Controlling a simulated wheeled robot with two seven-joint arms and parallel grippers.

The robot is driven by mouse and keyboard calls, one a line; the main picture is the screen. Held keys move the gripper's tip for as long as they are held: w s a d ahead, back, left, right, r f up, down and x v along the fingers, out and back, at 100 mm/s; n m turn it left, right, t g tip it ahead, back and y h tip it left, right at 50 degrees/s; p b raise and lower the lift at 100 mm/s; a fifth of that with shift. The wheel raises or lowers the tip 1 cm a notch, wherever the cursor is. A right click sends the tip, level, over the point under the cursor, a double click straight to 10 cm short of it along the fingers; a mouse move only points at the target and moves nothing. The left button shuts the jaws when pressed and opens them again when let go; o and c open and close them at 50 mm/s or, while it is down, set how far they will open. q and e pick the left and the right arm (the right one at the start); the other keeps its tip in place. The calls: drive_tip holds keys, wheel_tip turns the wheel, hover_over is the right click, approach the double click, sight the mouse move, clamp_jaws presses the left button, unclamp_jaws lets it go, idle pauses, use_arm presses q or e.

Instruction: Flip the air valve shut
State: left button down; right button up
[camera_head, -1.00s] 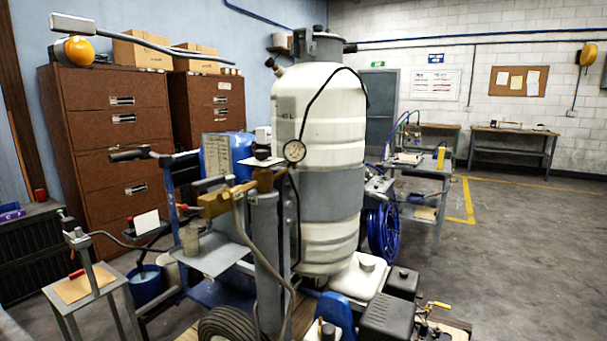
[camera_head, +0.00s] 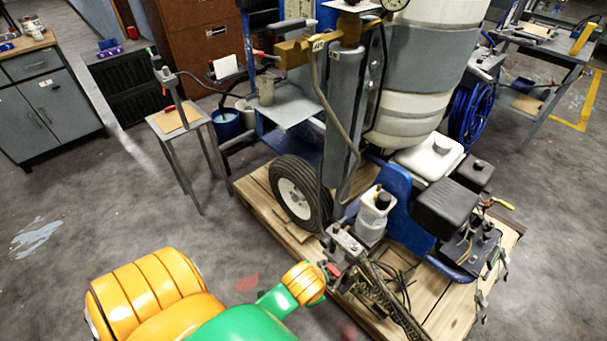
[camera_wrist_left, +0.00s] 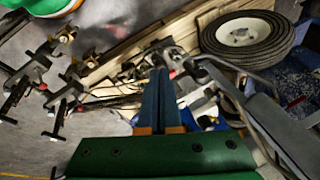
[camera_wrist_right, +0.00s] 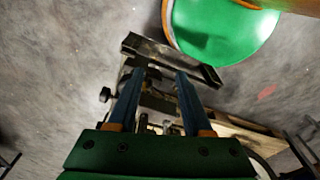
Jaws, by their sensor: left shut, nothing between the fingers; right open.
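A small yellow lever (camera_head: 502,204) is at the right rear of the line striper, beside the black engine parts; it may be the air valve handle, but I cannot tell its position. A brass-coloured block (camera_head: 300,52) with a red-ended lever sits higher on the machine. My left gripper (camera_wrist_left: 158,75) is shut and empty in the left wrist view, above the machine's lower parts. My right gripper (camera_wrist_right: 157,78) is open and empty in the right wrist view, above dark metal parts. Neither gripper's fingers can be made out in the head view.
The striper stands on a wooden pallet (camera_head: 262,208) with a black tire (camera_head: 299,197) and a white jug (camera_head: 374,215). A metal carriage (camera_head: 350,255) is at the pallet's front. A small side table (camera_head: 175,119) stands left. Grey floor (camera_head: 90,190) is clear at left.

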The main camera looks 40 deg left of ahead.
sight(289, 28)
use_arm(q)
drive_tip(key=w+a+r+m+y, duration=0.3)
drive_tip(key=w+r+m+y, duration=0.15)
drive_tip(key=w+r, duration=0.4)
drive_tip(key=w+a+r+m+y, duration=0.35)
drive_tip(key=w+r+m, duration=0.2)
drive_tip(key=r, duration=0.65)
drive_tip(key=d+r+m+g+y, duration=0.1)
drive_tip(key=r+y, duration=0.3)
drive_tip(key=r, duration=0.9)
drive_tip(key=s+d+r+m+g+y, duration=0.1)
drive_tip(key=d+r+m+y, duration=0.2)
drive_tip(key=r, duration=1.1)
drive_tip(key=shift+s+d+y, duration=0.2)
drive_tip(key=shift+d+y, duration=0.1)
drive_tip(key=shift+y, duration=0.2)
drive_tip(key=a+p, duration=0.1)
drive_tip(key=a, duration=0.3)
drive_tip(key=a+p, duration=0.1)
drive_tip(key=a, duration=0.3)
drive_tip(key=w+a+p, duration=0.1)
drive_tip(key=a+p, duration=0.1)
drive_tip(key=a, duration=0.3)
drive_tip(key=shift+w+a+f, duration=0.1)
drive_tip(key=shift+a, duration=0.4)
drive_tip(key=shift+w, duration=0.1)
